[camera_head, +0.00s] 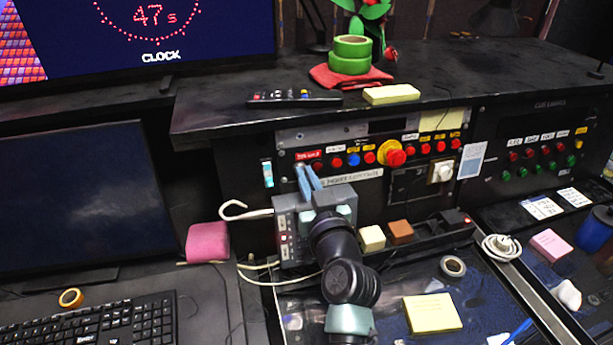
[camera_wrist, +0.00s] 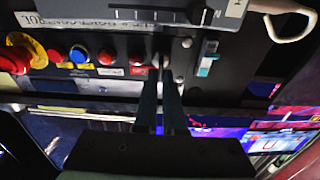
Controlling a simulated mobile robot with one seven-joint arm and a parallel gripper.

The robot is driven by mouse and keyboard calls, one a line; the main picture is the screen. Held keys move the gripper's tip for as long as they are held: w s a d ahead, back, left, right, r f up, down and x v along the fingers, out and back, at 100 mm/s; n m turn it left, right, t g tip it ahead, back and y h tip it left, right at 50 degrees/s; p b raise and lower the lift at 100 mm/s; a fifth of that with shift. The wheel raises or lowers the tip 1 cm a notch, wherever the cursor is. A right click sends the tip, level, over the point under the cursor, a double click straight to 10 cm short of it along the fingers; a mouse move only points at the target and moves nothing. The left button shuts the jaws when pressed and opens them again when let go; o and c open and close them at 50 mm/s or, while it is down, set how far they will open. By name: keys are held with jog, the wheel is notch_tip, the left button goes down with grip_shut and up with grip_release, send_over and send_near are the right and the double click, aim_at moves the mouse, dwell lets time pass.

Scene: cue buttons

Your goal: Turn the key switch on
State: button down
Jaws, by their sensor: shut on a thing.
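A red mushroom button on yellow (camera_head: 391,153) sits farther right on the panel. A grey box (camera_head: 288,232) with a white cable hook is just below, beside my wrist. Foam blocks (camera_head: 372,238) lie on the ledge to the right. A monitor (camera_head: 80,200) stands at left.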

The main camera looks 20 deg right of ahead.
jog(key=shift+m, duration=0.3)
jog(key=m+h+p, duration=0.1)
jog(key=m+p, duration=0.1)
jog(key=m, duration=0.2)
jog(key=shift+d+r, duration=0.1)
jog(key=shift+r, duration=0.05)
jog(key=m+p, duration=0.4)
jog(key=m, duration=0.1)
jog(key=shift+d+g+h, duration=0.1)
jog(key=shift+g+h, duration=0.2)
jog(key=shift+h, duration=0.1)
jog(key=m+p, duration=0.4)
jog(key=m, duration=0.1)
jog(key=shift+d+g+h, duration=0.1)
jog(key=shift+g+h, duration=0.2)
jog(key=m+p, duration=0.3)
jog(key=m, duration=0.1)
jog(key=shift+f+g+p, duration=0.3)
jog(key=shift+f+p, duration=0.1)
jog(key=shift+m, duration=0.4)
jog(key=c, duration=1)
grip_release()
